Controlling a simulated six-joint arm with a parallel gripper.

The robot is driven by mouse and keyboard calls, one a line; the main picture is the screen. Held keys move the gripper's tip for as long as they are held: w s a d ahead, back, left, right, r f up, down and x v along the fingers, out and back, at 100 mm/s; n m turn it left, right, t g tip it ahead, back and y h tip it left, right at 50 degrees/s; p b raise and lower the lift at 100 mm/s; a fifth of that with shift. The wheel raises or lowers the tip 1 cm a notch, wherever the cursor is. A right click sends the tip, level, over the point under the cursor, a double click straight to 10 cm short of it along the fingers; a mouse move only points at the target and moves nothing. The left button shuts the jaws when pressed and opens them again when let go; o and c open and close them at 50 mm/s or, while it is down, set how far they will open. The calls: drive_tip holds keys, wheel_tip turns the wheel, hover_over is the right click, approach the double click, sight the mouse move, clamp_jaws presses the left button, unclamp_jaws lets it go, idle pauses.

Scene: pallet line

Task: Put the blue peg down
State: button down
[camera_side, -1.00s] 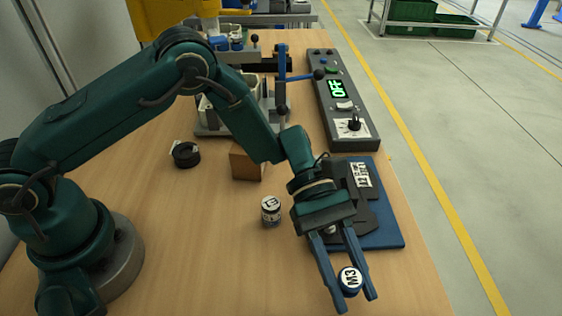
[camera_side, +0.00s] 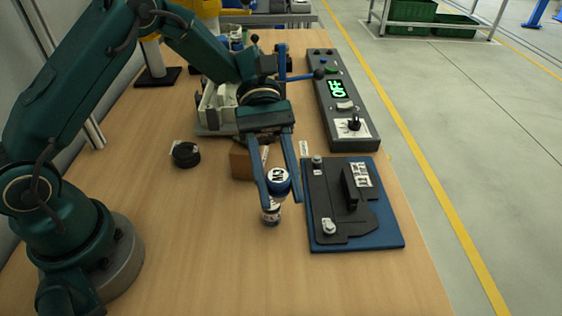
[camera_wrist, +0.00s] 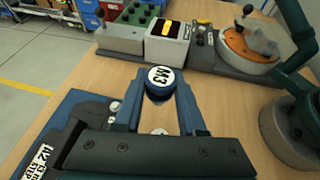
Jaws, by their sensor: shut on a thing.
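My gripper (camera_side: 281,196) is shut on the blue peg (camera_side: 278,186), a short round piece with a white top marked M3. The peg is upright between the fingertips and raised above the table. The wrist view shows my gripper (camera_wrist: 160,84) with the peg (camera_wrist: 159,83) between its fingers.
A blue board (camera_side: 386,232) with a dark fixture lies to the right. A wooden block (camera_side: 240,164) stands behind the gripper, partly hidden. A black ring (camera_side: 186,155) lies to the left. A control box (camera_side: 345,128) reading OFF stands at back right. The front table is clear.

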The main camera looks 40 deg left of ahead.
drive_tip(key=s+a, duration=0.5)
drive_tip(key=a, duration=0.4)
drive_tip(key=n, duration=0.1)
hover_over(247, 276)
drive_tip(key=shift+t, duration=0.4)
wheel_tip(247, 276, down, 6)
drive_tip(key=shift+s+r, duration=0.1)
drive_tip(key=shift+f, duration=2.1)
drive_tip(key=shift+f, duration=0.15)
drive_tip(key=c, duration=0.5)
unclamp_jaws()
